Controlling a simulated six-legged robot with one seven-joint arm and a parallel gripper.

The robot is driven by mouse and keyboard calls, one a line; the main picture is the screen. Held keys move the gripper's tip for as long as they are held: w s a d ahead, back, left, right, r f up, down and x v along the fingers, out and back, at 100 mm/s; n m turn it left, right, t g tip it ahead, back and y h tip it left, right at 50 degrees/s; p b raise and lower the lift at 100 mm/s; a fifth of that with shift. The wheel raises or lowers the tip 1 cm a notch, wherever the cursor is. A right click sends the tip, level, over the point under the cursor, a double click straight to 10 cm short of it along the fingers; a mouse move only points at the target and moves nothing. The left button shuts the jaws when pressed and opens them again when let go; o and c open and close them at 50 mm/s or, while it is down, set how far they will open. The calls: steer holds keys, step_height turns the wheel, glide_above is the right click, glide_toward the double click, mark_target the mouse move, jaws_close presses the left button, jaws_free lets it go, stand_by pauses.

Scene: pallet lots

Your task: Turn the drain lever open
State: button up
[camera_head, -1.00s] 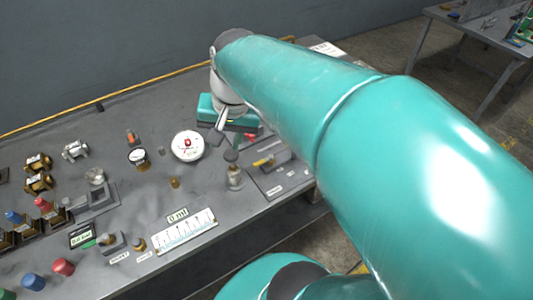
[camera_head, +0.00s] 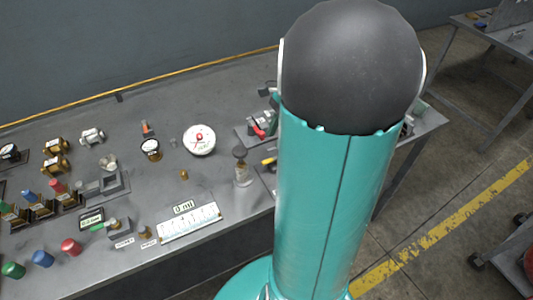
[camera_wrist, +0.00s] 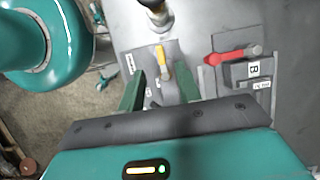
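A yellow lever (camera_wrist: 165,62) sits on a small grey plate with white labels. The labels are too small to read, so I cannot tell for sure that this is the drain lever. My gripper (camera_wrist: 161,82) is open, and its two green fingers appear on either side of the yellow lever. I cannot tell whether they touch it or how far above it they are. In the head view the yellow lever (camera_head: 269,161) shows just left of my arm, which hides my gripper there.
A red lever (camera_wrist: 229,56) on a block marked B lies right of the yellow one. A glass-bodied fitting (camera_head: 242,170) stands close to the yellow lever. A round white gauge (camera_head: 199,140), a scale plate (camera_head: 189,222) and several valves and knobs fill the bench's left.

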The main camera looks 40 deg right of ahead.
mark_target(264, 162)
steer(key=x, duration=0.7)
steer(key=shift+a+f, duration=0.15)
steer(key=shift+f, duration=0.2)
jaws_close()
